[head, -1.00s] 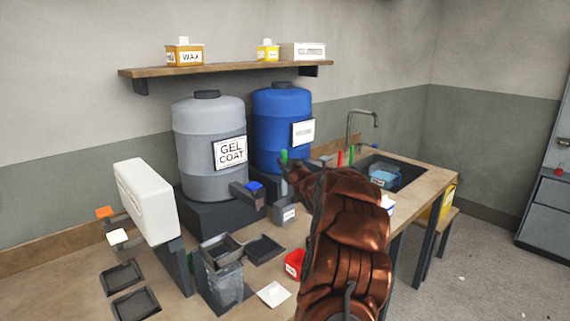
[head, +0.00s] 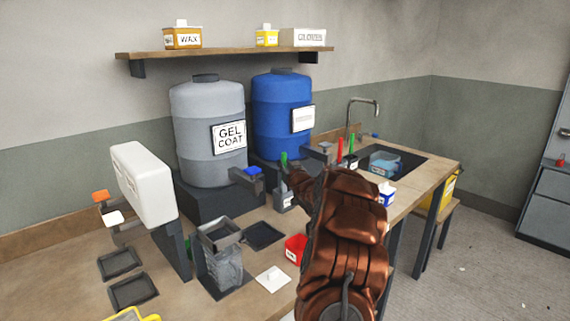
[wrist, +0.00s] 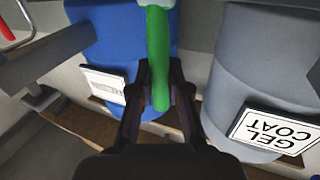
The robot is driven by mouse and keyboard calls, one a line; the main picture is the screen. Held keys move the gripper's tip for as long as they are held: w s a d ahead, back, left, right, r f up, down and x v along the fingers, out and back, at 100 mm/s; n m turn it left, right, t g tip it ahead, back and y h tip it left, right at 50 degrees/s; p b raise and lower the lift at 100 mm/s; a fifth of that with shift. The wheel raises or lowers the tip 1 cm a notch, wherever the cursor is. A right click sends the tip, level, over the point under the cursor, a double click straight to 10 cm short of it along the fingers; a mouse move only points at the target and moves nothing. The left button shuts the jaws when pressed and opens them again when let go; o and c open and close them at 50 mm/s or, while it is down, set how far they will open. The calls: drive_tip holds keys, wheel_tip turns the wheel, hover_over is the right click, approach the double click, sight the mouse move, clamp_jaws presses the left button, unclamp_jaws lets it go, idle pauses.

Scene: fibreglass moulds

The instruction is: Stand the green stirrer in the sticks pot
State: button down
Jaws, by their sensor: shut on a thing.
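My gripper (head: 291,176) is shut on the green stirrer (wrist: 158,55), which runs between the two fingers in the wrist view. In the head view the stirrer's green top (head: 284,158) shows just above the fingers, in front of the blue drum. A grey labelled pot (head: 283,202) stands below my gripper, partly hidden by my arm. Which pot is the sticks pot is not readable.
The grey gel coat drum (head: 207,150) and blue drum (head: 278,130) stand behind on dark stands. A red box (head: 294,249), a white lidded piece (head: 273,279) and dark trays (head: 120,262) lie on the bench. The sink (head: 410,165) is at the right.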

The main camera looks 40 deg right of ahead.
drive_tip(key=shift+f+b, duration=0.85)
drive_tip(key=shift+f, duration=1.05)
drive_tip(key=c, duration=1)
unclamp_jaws()
drive_tip(key=shift+c, duration=0.2)
drive_tip(key=v, duration=1.2)
